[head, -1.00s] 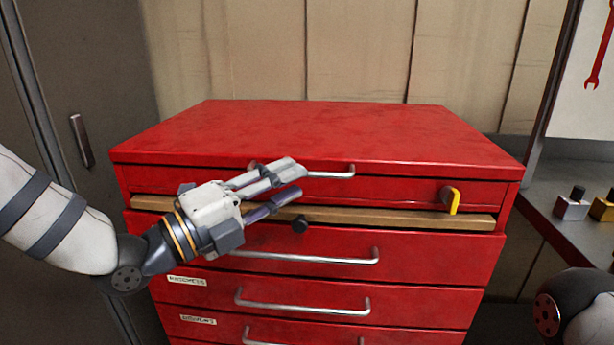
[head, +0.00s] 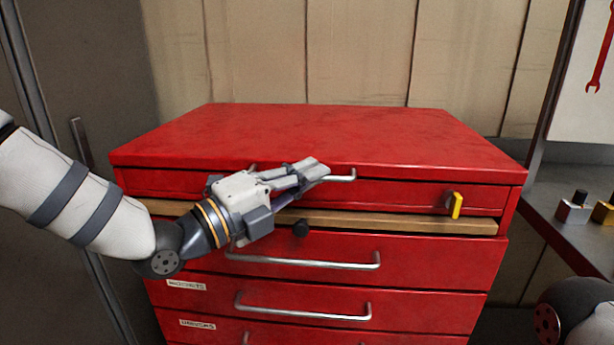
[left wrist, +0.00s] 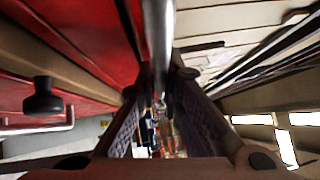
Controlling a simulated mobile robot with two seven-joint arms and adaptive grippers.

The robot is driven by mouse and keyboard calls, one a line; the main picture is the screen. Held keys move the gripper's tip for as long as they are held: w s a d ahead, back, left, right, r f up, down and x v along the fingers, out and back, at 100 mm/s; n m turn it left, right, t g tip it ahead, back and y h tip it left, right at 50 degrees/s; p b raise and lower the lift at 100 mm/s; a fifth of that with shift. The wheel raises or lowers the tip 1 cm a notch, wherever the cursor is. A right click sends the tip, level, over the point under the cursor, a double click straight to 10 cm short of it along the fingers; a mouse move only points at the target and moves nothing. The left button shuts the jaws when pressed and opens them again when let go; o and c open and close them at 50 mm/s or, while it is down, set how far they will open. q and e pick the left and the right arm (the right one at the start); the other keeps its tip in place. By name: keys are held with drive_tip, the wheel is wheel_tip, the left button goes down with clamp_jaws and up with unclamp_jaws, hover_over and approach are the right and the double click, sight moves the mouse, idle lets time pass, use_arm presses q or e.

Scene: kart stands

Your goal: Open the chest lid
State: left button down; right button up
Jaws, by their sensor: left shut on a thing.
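The red tool chest has a flat red lid (head: 320,135) on top, which lies level and looks closed. A silver bar handle (head: 343,178) runs along the upper front, just under the lid's front edge. My left gripper (head: 312,172) is shut on this handle near its middle and hides much of it. In the left wrist view, the handle bar (left wrist: 158,40) runs between the two fingers. A yellow latch (head: 456,205) sits at the right of the front, over the wooden strip (head: 400,220). My right gripper is out of view.
Drawers with silver handles (head: 310,263) fill the front below. A grey cabinet stands at left, and a bench (head: 590,235) with small blocks at right. The lid top is bare.

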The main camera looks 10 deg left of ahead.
use_arm(q)
drive_tip(key=w+r, duration=0.3)
drive_tip(key=r, duration=0.6)
drive_tip(key=w+r+p, duration=0.1)
drive_tip(key=w+r, duration=0.2)
drive_tip(key=r, duration=0.6)
drive_tip(key=w+r+p, duration=0.1)
drive_tip(key=w+r, duration=0.2)
drive_tip(key=r, duration=0.6)
drive_tip(key=shift+w, duration=0.25)
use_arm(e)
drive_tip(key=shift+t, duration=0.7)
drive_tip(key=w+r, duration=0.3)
use_arm(q)
drive_tip(key=shift+r, duration=0.1)
